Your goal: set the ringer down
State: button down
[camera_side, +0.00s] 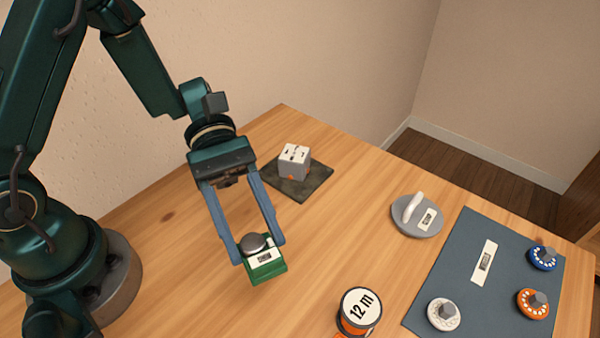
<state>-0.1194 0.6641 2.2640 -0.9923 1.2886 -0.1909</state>
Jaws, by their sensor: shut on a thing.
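The ringer looks to be a small green block (268,273) with a grey dome on top and a white label too small to read. My gripper (258,250) points down with its two blue-grey fingers on either side of the block, shut on it. The block is over the bare wooden table at the middle left. I cannot tell whether its underside touches the wood.
A white-and-grey box (294,161) stands on a dark square slab (312,184) behind. A grey disc (417,229) with a white handle lies right of centre. A "12 m" reel (359,311) is in front. A blue-grey mat (463,255) holds blue, orange and white dials.

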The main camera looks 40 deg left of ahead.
jog(key=shift+f, duration=4.25)
jog(key=shift+f, duration=0.1)
jog(key=shift+c, duration=1.3)
grip_release()
